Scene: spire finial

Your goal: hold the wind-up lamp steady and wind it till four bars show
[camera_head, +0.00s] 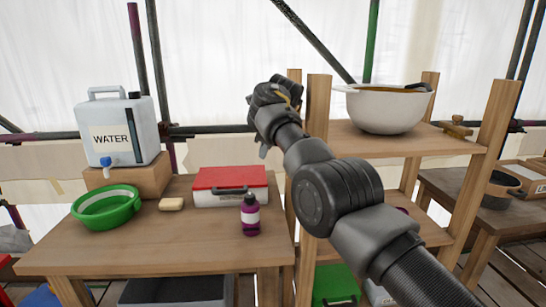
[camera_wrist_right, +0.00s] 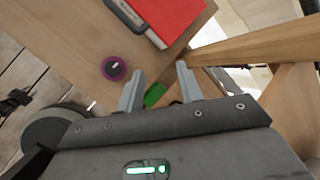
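I cannot make out a wind-up lamp in either view. My right gripper (camera_head: 264,148) is raised above the back right of the wooden table, beside the shelf's post. In the right wrist view its two fingers (camera_wrist_right: 159,88) stand apart, with nothing held between them. A green thing (camera_wrist_right: 154,95) shows through the gap, lower down. A purple bottle (camera_head: 250,215) stands on the table below; it also shows in the wrist view (camera_wrist_right: 114,67). My left gripper is in neither view.
A white case with red lid (camera_head: 230,180), a soap bar (camera_head: 171,204), a green basin (camera_head: 106,209) and a water canister (camera_head: 120,130) on a wooden block are on the table (camera_head: 170,245). A white bowl (camera_head: 385,110) stands on the shelf (camera_head: 410,143). The table's front is clear.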

